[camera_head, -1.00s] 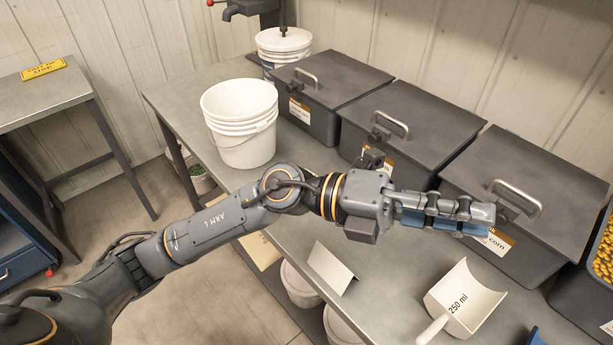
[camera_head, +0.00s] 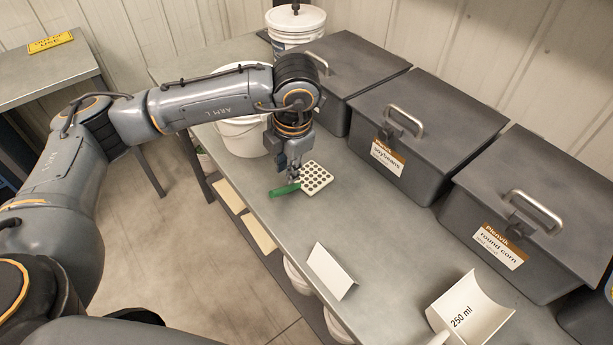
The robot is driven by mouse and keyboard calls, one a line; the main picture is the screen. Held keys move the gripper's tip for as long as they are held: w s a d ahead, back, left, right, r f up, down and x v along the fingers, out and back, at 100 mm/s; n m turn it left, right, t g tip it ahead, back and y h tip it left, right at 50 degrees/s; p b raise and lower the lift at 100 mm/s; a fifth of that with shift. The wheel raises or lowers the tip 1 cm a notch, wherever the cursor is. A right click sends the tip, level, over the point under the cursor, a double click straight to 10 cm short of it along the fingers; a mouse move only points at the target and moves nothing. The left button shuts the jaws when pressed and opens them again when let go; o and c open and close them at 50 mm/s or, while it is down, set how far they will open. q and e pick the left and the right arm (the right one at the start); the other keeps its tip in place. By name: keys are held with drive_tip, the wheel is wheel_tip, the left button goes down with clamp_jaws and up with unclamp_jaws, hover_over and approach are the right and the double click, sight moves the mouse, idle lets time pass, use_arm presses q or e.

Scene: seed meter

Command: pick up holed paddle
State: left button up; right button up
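The holed paddle (camera_head: 317,180) lies on the grey metal bench, a pale perforated plate with a green handle (camera_head: 285,191) pointing left. My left gripper (camera_head: 293,178) points down over the paddle, at the joint between plate and handle. Its fingers are small and partly hidden by the wrist, so I cannot tell whether they are open or shut, or whether they touch the paddle. My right gripper is not in view.
A white bucket (camera_head: 243,137) stands behind my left arm. Lidded grey bins labelled soybeans (camera_head: 440,125) and round corn (camera_head: 560,190) line the back. A folded white card (camera_head: 330,271) and a 250 ml scoop (camera_head: 478,312) are at the front. The bench (camera_head: 385,235) between is clear.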

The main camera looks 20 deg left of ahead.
sight(286, 187)
use_arm(q)
drive_tip(key=f, duration=0.3)
drive_tip(key=shift+w+a, duration=0.15)
drive_tip(key=shift+a, duration=0.05)
drive_tip(key=f, duration=0.1)
drive_tip(key=f+p, duration=0.1)
drive_tip(key=f, duration=0.1)
drive_tip(key=f+p, duration=0.1)
drive_tip(key=f, duration=0.1)
drive_tip(key=shift+w+a+f, duration=0.15)
drive_tip(key=shift+w+a, duration=0.1)
drive_tip(key=shift+a, duration=0.05)
clamp_jaws()
